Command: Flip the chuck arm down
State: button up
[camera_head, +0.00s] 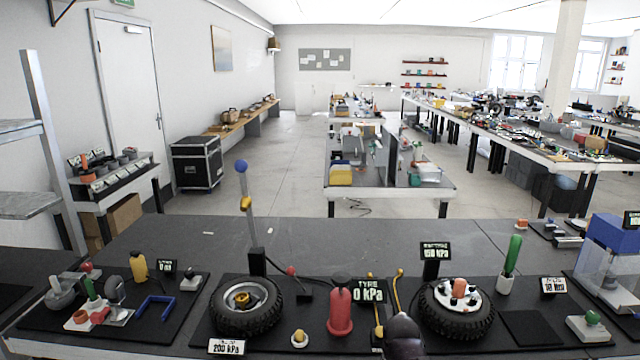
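The raised arm that I take for the chuck arm (249,226) is a grey bar standing nearly upright from a black block (257,262) behind the left tyre. It carries a blue ball at its top and a yellow piece lower down. A display marked TYRE (369,291) reads 0 kPa.
A red bottle-shaped object (340,308) and a red-knobbed lever (291,271) stand between the tyres. A second tyre (455,309) lies to the right, near a green-handled tool (512,256). Small tools crowd the left mat. The bench behind is mostly clear.

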aim_at(241, 165)
jog(key=z, duration=0.9)
jog(key=k, duration=0.1)
jog(key=u, duration=3.15)
jog(key=i, duration=0.7)
jog(key=z, duration=0.35)
